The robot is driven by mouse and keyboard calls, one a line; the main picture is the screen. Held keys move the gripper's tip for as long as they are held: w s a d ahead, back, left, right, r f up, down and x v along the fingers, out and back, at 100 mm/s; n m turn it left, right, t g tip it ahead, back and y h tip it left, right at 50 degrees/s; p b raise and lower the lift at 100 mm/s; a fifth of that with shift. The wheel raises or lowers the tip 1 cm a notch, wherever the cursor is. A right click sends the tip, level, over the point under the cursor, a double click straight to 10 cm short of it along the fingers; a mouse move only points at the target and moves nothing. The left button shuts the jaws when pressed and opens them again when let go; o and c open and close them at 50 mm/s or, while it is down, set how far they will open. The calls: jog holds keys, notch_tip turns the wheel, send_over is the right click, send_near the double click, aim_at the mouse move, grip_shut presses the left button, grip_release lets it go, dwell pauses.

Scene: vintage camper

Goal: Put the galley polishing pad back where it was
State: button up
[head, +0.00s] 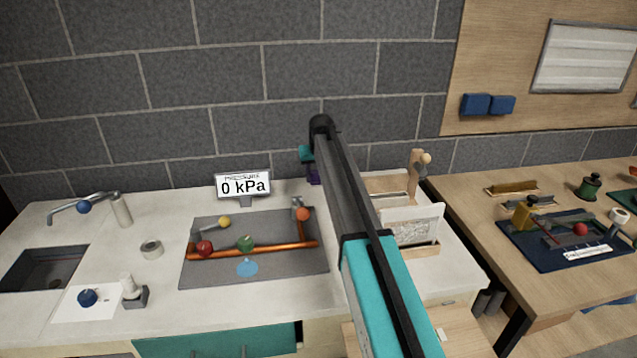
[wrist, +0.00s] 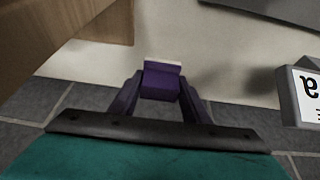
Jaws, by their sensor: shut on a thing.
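My gripper (wrist: 160,93) has dark purple fingers shut on a small purple block with a pale edge, which looks like the polishing pad (wrist: 162,82). In the head view my gripper (head: 313,176) shows as a small teal and purple shape beside my arm, at the back of the white counter near the wall. It is to the right of the pressure sign. My arm hides part of the area there, and I cannot tell whether the pad touches the counter.
The pressure sign (head: 243,185) stands left of my gripper, behind a grey mat (head: 207,277) with a copper pipe (head: 285,247). A wooden rack (head: 424,250) stands to the right, partly hidden by my arm. The brick wall (head: 240,100) is close behind.

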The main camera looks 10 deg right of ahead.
aim_at(318, 181)
jog(key=shift+f+p, duration=0.35)
jog(key=shift+f, duration=1.15)
jog(key=shift+f, duration=0.15)
jog(key=o, duration=1.1)
jog(key=b+v, duration=0.2)
jog(key=v, duration=1)
